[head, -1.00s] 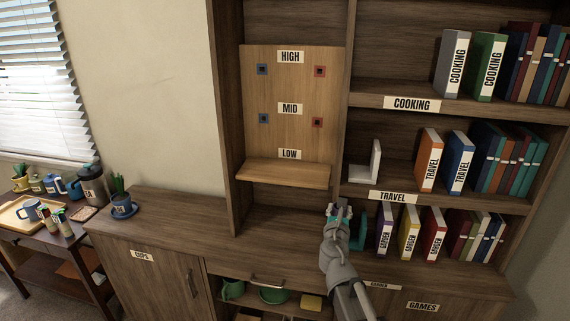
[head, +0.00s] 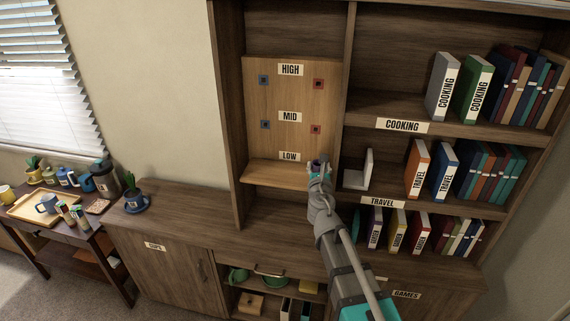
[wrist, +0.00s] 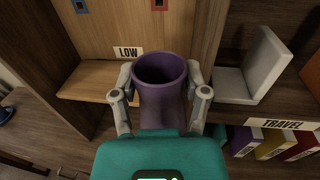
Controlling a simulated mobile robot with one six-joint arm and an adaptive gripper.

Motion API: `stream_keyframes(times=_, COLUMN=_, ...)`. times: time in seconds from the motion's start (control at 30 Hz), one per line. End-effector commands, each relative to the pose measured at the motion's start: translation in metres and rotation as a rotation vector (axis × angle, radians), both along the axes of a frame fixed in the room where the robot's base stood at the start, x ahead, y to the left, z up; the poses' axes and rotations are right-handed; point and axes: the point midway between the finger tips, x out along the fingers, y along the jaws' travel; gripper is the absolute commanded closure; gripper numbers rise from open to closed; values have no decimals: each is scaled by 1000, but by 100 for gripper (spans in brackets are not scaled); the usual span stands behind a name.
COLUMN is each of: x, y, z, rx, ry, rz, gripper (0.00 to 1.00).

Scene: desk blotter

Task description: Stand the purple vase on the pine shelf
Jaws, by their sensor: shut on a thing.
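The purple vase (wrist: 162,104) is upright, with its round open mouth facing the wrist camera. My gripper (wrist: 160,74) is shut on it, one finger on each side. In the head view the vase (head: 319,163) is small and partly hidden by my gripper (head: 320,171). The pine shelf (head: 272,175) is the light wooden ledge under the LOW label. Its bare left part shows in the wrist view (wrist: 90,78); the vase covers its right part there. The vase appears at the shelf's right end; I cannot tell whether it is over the shelf or in front of it.
A dark upright divider (head: 345,95) stands just right of the pine panel (head: 290,92). Beyond it a pale bookend (head: 365,170) stands on the TRAVEL shelf, with books further right. The left and middle of the pine shelf are clear.

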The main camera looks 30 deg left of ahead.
Motion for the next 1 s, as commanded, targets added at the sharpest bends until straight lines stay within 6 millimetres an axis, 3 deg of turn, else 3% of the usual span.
stream_keyframes(times=0.03, x=2, y=4, z=18, rx=0, ry=0, rz=8, gripper=100)
stream_keyframes(times=0.1, x=2, y=9, z=29, rx=0, ry=0, rz=20, gripper=100)
stream_keyframes(times=0.4, x=4, y=25, z=65, rx=0, ry=0, rz=62, gripper=100)
stream_keyframes(times=1.0, x=5, y=30, z=71, rx=0, ry=0, rz=74, gripper=100)
